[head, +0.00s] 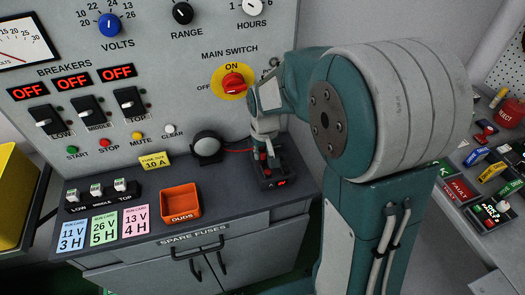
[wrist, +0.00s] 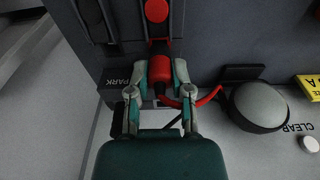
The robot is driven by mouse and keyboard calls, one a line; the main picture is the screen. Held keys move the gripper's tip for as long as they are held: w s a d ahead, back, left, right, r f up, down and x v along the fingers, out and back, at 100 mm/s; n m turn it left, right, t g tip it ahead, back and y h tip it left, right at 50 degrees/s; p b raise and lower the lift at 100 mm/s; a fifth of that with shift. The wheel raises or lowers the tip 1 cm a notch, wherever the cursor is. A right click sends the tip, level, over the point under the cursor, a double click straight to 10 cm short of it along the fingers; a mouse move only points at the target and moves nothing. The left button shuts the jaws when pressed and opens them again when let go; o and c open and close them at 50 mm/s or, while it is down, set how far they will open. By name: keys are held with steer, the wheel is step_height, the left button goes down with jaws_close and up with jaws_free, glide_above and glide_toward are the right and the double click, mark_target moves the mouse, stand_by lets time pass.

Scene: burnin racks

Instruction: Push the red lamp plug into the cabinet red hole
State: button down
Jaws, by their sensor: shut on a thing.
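My gripper (wrist: 160,80) points down at the console's shelf and is shut on the red plug (wrist: 160,70), one finger on each side. The red lead (wrist: 208,97) runs from the plug toward the round dark lamp. In the wrist view a red round part (wrist: 156,10) lies beyond the plug. No red hole shows clearly.
The lamp (head: 206,146) stands left of my gripper. A yellow fuse label (head: 155,161) and an orange duds tray (head: 180,202) are further left. The main switch (head: 233,82) is on the panel above. A dark PARK label (wrist: 115,78) is beside my gripper.

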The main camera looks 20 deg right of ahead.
steer(key=shift+f, duration=0.35)
stand_by(0.3)
steer(key=shift+c, duration=2.2)
jaws_free()
steer(key=o, duration=0.4)
steer(key=shift+r, duration=2.75)
